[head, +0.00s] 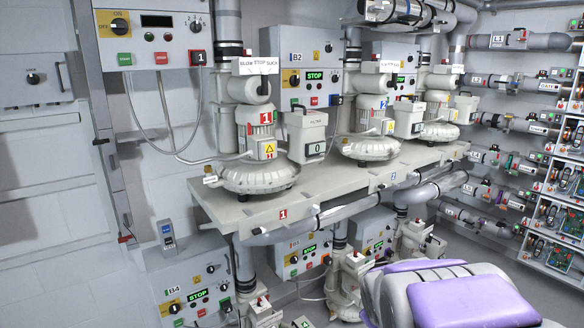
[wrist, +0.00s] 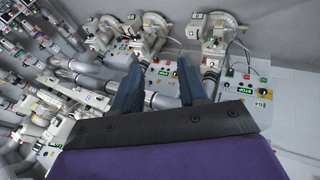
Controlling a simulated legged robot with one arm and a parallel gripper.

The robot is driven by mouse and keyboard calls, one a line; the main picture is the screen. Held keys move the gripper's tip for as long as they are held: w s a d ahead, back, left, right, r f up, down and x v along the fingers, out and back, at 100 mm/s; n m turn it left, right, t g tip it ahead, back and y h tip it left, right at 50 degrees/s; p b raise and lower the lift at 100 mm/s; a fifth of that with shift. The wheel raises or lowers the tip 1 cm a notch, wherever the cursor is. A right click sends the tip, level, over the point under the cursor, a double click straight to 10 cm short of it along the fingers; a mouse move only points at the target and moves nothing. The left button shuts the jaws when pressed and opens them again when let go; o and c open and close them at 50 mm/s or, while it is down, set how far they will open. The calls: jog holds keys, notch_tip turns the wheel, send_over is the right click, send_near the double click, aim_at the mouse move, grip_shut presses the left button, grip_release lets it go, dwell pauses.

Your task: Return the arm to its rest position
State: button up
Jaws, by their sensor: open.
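My gripper (wrist: 157,68) shows in the wrist view with its two dark fingers spread apart and nothing between them. Blowers and pipes appear beyond the fingers, apart from them. In the head view, a purple and grey part of my own arm or body (head: 455,295) fills the lower right. I cannot make out the gripper fingers in the head view.
A grey shelf (head: 235,217) carries several blowers, including the front one (head: 258,172). A control box (head: 155,38) hangs at upper left. Lower panels (head: 190,290) sit below the shelf. Pipes and racks (head: 555,215) line the right wall. Floor at lower left looks clear.

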jog(key=s+a+m+g+y, duration=0.1)
jog(key=s+a+m+g, duration=0.2)
jog(key=s, duration=1.4)
jog(key=s+a+m+g+y+b, duration=0.1)
jog(key=s+a+m+g, duration=0.2)
jog(key=s, duration=1.4)
jog(key=shift+s+a+f+m+g, duration=0.15)
jog(key=shift+f+m+g, duration=0.2)
jog(key=shift+g, duration=0.75)
